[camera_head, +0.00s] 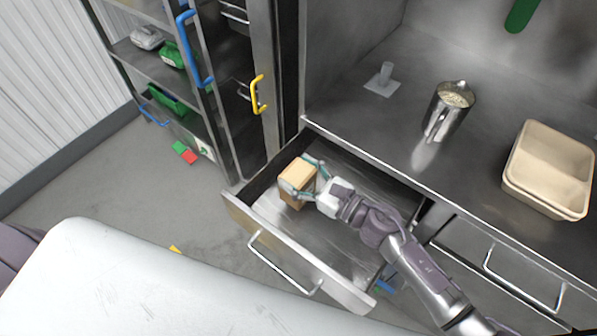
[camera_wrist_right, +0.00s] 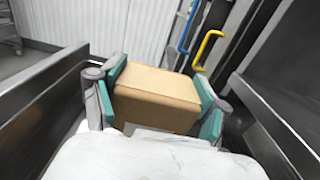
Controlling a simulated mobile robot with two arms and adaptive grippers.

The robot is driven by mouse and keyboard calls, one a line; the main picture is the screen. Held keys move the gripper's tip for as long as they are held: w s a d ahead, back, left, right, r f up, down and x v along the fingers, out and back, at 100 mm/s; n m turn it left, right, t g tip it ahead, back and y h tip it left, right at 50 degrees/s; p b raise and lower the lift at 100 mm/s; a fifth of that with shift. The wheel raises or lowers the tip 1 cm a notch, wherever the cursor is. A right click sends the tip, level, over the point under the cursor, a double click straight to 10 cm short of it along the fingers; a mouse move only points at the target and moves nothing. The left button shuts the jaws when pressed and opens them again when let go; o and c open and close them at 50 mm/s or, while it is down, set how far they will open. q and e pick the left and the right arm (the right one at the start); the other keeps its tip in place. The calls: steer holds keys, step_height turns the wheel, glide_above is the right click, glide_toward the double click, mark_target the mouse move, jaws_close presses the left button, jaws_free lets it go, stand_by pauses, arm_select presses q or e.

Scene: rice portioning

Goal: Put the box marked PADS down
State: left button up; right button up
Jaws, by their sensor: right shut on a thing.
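The box (camera_head: 298,174) is a small tan cardboard box inside the open drawer (camera_head: 290,257), near the drawer's left end. No PADS mark can be read on the sides that show. My right gripper (camera_head: 305,178) reaches into the drawer from the right and is shut on the box. In the right wrist view the box (camera_wrist_right: 155,97) sits between the two teal fingers (camera_wrist_right: 158,105). I cannot tell whether the box touches the drawer floor. My left gripper is not in view.
The steel counter above the drawer holds a metal jug (camera_head: 448,112) filled with pale grains, a beige tray (camera_head: 548,165) and a small clear item (camera_head: 383,80). A shelf rack with a blue handle (camera_head: 187,45) stands at left. The drawer floor right of the box is mostly bare.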

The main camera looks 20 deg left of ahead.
steer(key=o, duration=1.3)
steer(key=shift+r+p, duration=0.35)
steer(key=shift+p, duration=0.1)
steer(key=shift+r+p, duration=0.45)
steer(key=shift+p, duration=0.05)
steer(key=shift+b+v, duration=1.65)
steer(key=shift+v, duration=4.35)
steer(key=shift+f, duration=0.2)
